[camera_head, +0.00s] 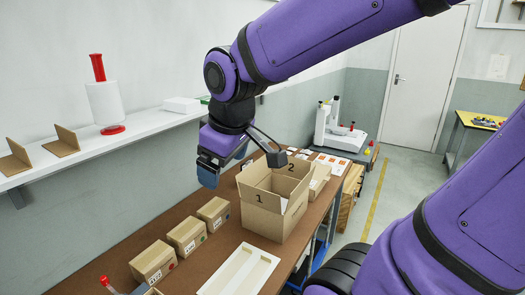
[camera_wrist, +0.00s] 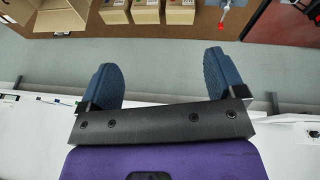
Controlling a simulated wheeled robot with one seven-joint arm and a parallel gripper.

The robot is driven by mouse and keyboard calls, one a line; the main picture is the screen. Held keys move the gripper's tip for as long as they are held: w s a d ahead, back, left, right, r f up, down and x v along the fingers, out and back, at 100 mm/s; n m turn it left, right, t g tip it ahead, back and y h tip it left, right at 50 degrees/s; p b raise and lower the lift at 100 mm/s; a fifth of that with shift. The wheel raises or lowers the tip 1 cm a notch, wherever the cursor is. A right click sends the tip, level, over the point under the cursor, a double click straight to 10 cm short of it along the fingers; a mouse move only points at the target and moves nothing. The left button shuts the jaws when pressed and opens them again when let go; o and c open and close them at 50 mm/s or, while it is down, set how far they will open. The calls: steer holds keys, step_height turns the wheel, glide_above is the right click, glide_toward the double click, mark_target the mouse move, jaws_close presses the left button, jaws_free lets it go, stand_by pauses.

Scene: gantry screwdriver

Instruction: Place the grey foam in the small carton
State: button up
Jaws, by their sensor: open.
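My gripper (camera_head: 208,170) is above the left part of the brown table, left of an open carton (camera_head: 262,218) marked 1 and 2. In the wrist view my gripper (camera_wrist: 162,75) has its two blue fingers wide apart with nothing between them. Several small taped cartons stand in a row on the table, among them a near one (camera_head: 153,262), a middle one (camera_head: 187,234) and a far one (camera_head: 213,213). I cannot make out the grey foam in either view. The inside of the open carton is mostly hidden by its walls and flaps.
A pale shallow tray (camera_head: 241,272) lies at the front of the brown table (camera_head: 120,260). A wall shelf (camera_head: 85,147) holds a white roll with red ends (camera_head: 104,104) and wooden brackets (camera_head: 62,141). A red-capped item (camera_head: 107,284) is at the near edge.

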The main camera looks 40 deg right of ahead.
steer(key=s+d+r+m+t, duration=0.1)
steer(key=s+r+m, duration=0.3)
steer(key=s, duration=0.4)
steer(key=shift+d+m, duration=0.3)
steer(key=shift+d, duration=0.55)
